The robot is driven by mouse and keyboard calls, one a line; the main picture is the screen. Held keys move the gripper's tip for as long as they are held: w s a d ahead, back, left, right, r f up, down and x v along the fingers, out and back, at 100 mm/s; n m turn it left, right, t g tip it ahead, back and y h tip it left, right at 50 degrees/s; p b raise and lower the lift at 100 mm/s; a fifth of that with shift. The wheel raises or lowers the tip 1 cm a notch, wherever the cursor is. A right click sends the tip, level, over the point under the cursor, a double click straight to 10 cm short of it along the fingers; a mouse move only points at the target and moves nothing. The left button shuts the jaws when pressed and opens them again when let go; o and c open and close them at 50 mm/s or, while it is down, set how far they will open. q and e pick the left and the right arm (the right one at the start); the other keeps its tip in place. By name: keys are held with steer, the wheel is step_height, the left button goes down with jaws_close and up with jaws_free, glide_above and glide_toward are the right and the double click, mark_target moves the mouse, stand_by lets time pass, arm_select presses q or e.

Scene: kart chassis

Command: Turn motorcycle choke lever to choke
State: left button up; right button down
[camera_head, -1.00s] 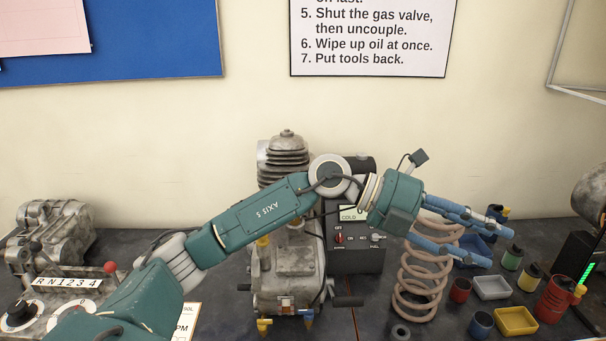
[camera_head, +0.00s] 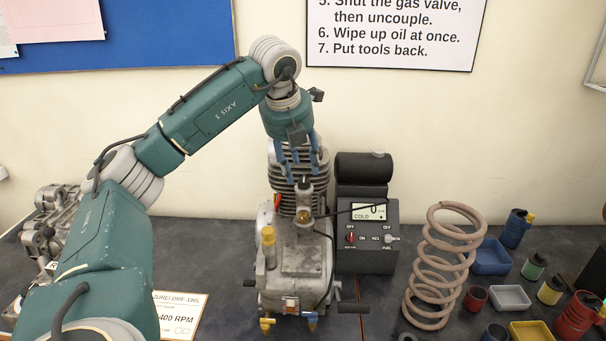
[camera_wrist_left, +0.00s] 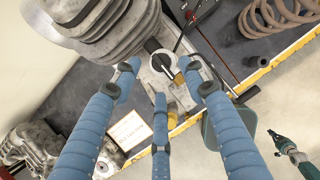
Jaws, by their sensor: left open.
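A grey single-cylinder engine (camera_head: 300,255) stands upright on the dark bench. On top of its front part, a short upright fitting (camera_head: 303,197) has a dark cap. In the left wrist view, a round black part with a pale lever-like bar (camera_wrist_left: 160,63) lies between the fingertips; I take this for the choke lever, but its setting is unclear. My left gripper (camera_head: 301,168) points down just above the fitting, in front of the cooling fins. Its blue fingers (camera_wrist_left: 167,78) are spread open and hold nothing. Whether they touch the fitting is unclear.
A dark meter box (camera_head: 366,258) stands right of the engine, then a coil spring (camera_head: 441,265) and several small bins and cans. A brass fitting (camera_wrist_left: 183,63) and cable lie close to the fingertips. A second engine part (camera_head: 55,220) is at left.

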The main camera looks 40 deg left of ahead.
mark_target(304, 183)
arm_select(q)
steer(key=shift+p+x, duration=0.4)
steer(key=shift+x, duration=1.9)
steer(key=shift+c, duration=0.3)
steer(key=shift+r, duration=0.1)
jaws_close()
